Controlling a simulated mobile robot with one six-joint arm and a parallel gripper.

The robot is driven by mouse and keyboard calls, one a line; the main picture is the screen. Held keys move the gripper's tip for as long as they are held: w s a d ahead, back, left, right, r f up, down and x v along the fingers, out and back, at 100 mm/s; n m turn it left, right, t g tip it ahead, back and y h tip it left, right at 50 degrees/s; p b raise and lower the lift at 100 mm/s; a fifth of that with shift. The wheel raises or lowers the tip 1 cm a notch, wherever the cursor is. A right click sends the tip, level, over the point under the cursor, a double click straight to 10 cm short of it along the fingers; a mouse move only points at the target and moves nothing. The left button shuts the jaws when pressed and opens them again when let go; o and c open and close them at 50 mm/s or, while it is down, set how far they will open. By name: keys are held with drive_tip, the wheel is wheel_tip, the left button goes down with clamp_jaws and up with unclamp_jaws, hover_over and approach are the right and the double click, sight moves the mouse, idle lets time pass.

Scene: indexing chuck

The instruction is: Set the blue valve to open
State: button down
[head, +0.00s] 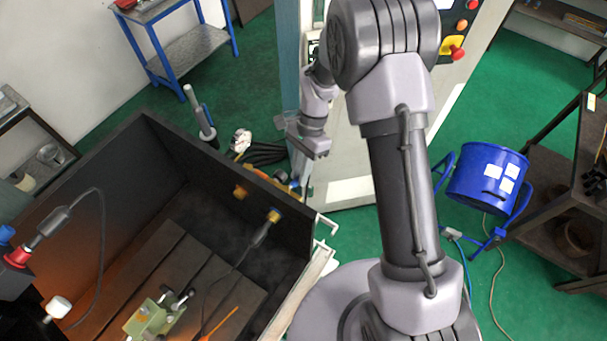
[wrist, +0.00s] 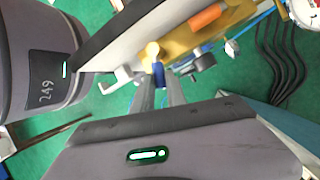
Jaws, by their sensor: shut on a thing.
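The blue valve (wrist: 158,72) shows as a small blue handle at the yellow-brass pipework (wrist: 195,38) in the wrist view. My gripper (wrist: 160,82) has its two fingers around the blue handle, shut on it. In the head view, the blue valve (head: 294,185) is a small blue spot by the outer side of the dark metal tank, with my gripper (head: 304,184) reaching down to it from above. The fingers hide part of the handle, and its exact angle is hard to tell.
An orange handle (wrist: 207,17) and a dark knob (wrist: 204,62) sit close by on the same pipework. The dark tank (head: 165,135) stands left of my arm. A machine with a control panel (head: 459,25) stands behind.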

drive_tip(key=shift+w+a+n+h, duration=0.25)
drive_tip(key=shift+a+n+h, duration=0.05)
drive_tip(key=shift+n, duration=0.55)
drive_tip(key=shift+w+a+n+h, duration=0.25)
drive_tip(key=shift+a+n+h, duration=0.05)
drive_tip(key=shift+n, duration=0.55)
drive_tip(key=c, duration=1.6)
unclamp_jaws()
drive_tip(key=v, duration=1.7)
drive_tip(key=shift+w+a+r, duration=0.1)
drive_tip(key=shift+w+a, duration=0.05)
drive_tip(key=shift+w, duration=0.25)
